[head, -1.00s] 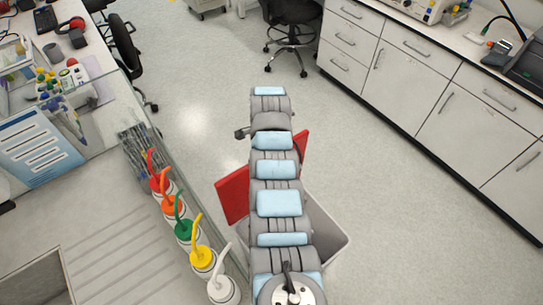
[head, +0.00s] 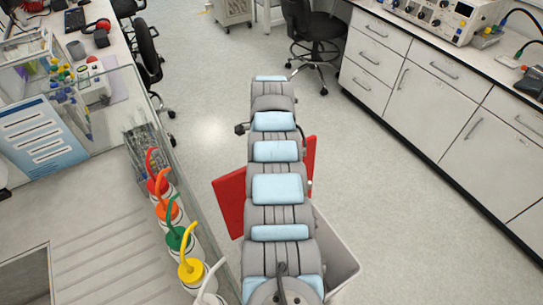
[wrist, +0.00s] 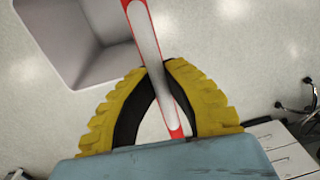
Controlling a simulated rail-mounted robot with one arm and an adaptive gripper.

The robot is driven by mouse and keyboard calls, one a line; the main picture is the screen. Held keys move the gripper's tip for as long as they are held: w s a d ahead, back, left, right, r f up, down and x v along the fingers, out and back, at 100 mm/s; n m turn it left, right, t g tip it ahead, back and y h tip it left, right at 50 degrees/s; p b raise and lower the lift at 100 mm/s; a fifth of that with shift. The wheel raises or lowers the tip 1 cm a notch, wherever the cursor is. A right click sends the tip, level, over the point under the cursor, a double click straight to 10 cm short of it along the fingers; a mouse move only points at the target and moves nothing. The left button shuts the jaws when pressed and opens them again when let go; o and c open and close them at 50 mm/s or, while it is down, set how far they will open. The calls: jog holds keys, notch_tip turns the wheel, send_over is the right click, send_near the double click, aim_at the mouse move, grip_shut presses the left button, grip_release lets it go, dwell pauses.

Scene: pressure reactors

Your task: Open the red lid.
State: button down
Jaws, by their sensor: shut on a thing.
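The red lid (head: 231,200) stands raised and tilted behind my arm in the head view, showing on both sides of it. It belongs to a pale grey bin (head: 338,262), which is partly hidden by my arm. In the wrist view, the lid (wrist: 150,45) is seen nearly edge-on as a red-rimmed strip with a grey middle. My gripper (wrist: 160,67) has yellow ridged fingers with black inner sides, and they are shut on this strip. The bin's open, empty-looking inside (wrist: 75,40) shows at upper left there. My gripper is hidden in the head view.
Bottles with coloured caps, such as the red one (head: 157,184), stand along a glass-edged bench on the left. White cabinets (head: 440,100) line the right. A black chair (head: 312,35) stands at the back. The floor (head: 215,110) between is clear.

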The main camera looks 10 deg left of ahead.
jog(key=shift+w+a+b, duration=0.35)
jog(key=shift+b, duration=0.05)
dwell(0.4)
jog(key=c, duration=1.1)
grip_release()
jog(key=shift+w+a+r, duration=0.1)
jog(key=r, duration=1.1)
jog(key=shift+s+d+r, duration=0.35)
jog(key=shift+s+r, duration=0.05)
